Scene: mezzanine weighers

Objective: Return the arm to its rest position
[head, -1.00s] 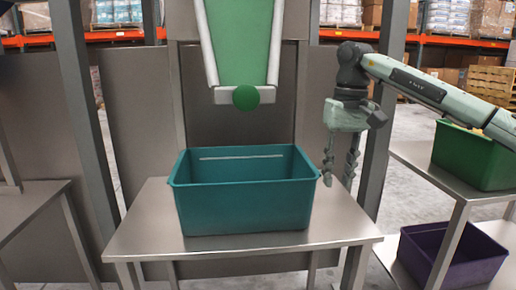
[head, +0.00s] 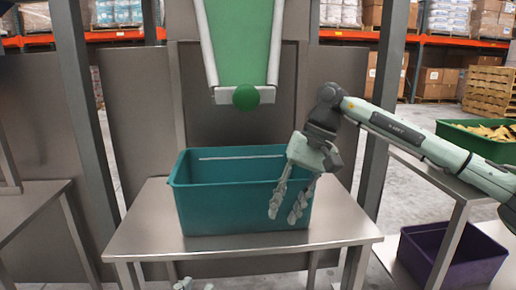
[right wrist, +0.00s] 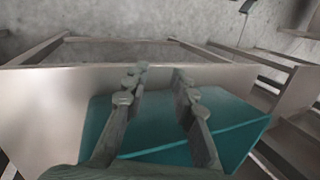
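My right gripper (head: 285,213) hangs from its arm, which comes in from the right. Its fingers point down in front of the right part of a teal bin (head: 215,215). The fingers are apart with nothing between them, as the right wrist view also shows (right wrist: 160,76). In that view the teal bin (right wrist: 150,148) lies beyond the fingers. Small pale tips at the bottom edge of the head view look like my left gripper (head: 192,285); most of it is out of frame.
The bin stands on a steel table (head: 145,225) below a green chute (head: 240,45) with a green ball (head: 246,97) at its lower end. At the right, a shelf stand (head: 445,185) holds a green bin (head: 470,142) of tan pieces and a purple bin (head: 465,262) below.

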